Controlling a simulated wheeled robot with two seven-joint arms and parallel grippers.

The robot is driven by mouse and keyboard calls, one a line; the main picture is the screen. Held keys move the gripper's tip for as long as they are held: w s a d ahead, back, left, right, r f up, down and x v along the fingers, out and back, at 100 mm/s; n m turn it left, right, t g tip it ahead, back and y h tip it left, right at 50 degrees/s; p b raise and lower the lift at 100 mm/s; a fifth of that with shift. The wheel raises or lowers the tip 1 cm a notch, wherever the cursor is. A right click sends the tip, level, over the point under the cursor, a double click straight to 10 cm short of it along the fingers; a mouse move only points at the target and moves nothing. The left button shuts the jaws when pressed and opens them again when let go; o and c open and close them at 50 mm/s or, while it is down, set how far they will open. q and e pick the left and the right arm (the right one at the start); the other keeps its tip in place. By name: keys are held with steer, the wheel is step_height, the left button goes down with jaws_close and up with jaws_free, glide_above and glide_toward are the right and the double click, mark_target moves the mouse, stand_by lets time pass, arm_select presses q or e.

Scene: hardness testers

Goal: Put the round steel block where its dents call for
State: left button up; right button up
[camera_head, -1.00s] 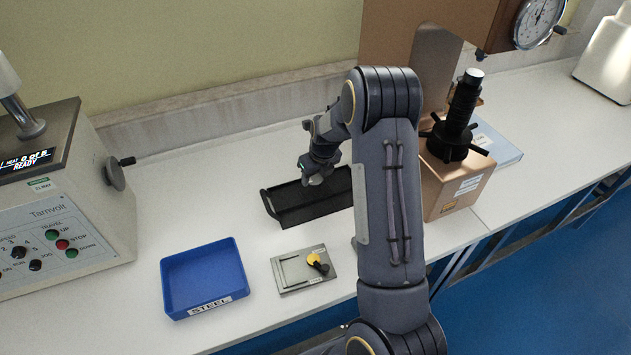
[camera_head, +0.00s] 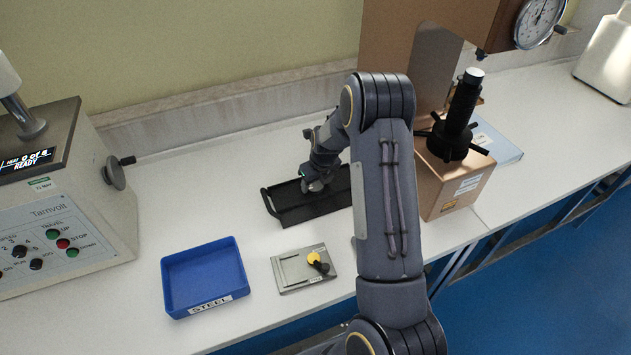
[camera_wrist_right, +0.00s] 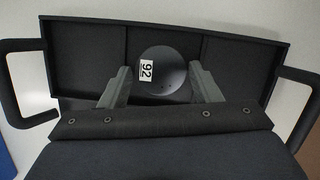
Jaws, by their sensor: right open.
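The round steel block (camera_wrist_right: 165,80) lies in the middle compartment of the black tray (camera_wrist_right: 75,103), as the right wrist view shows. It is a grey disc with a white label reading 92, and a few small dark dents show near its lower edge. My right gripper (camera_wrist_right: 160,90) is open, with one finger on each side of the block. I cannot tell whether the fingers touch it. In the head view my right gripper (camera_head: 316,184) is low over the black tray (camera_head: 285,213), and the block is not clear there. My left gripper is not in view.
A blue bin (camera_head: 205,275) labelled STEEL stands front left. A grey plate fixture (camera_head: 290,275) with a yellow-topped clamp is to its right. The Tamvolt machine (camera_head: 60,215) stands at the left. A copper-coloured tester (camera_head: 455,185) with a dial is right of my arm.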

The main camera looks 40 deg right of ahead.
steer(key=s+a+r+n+t+y, duration=0.1)
steer(key=s+a+r+n, duration=0.25)
steer(key=r, duration=0.55)
steer(key=s+a+r+n+y, duration=0.15)
steer(key=s+r+n, duration=0.3)
steer(key=r, duration=0.45)
steer(key=s+a+r+n, duration=0.2)
steer(key=s+a+n, duration=0.6)
steer(key=s+n, duration=0.3)
steer(key=s+a+r+n+t+y, duration=0.1)
steer(key=s+a+r+n, duration=0.1)
steer(key=s+a+n, duration=0.5)
steer(key=s+n, duration=0.4)
steer(key=n, duration=0.5)
steer(key=shift+s+a+r+t, duration=0.2)
steer(key=shift+a+r+t, duration=0.05)
steer(key=shift+a+t, duration=0.1)
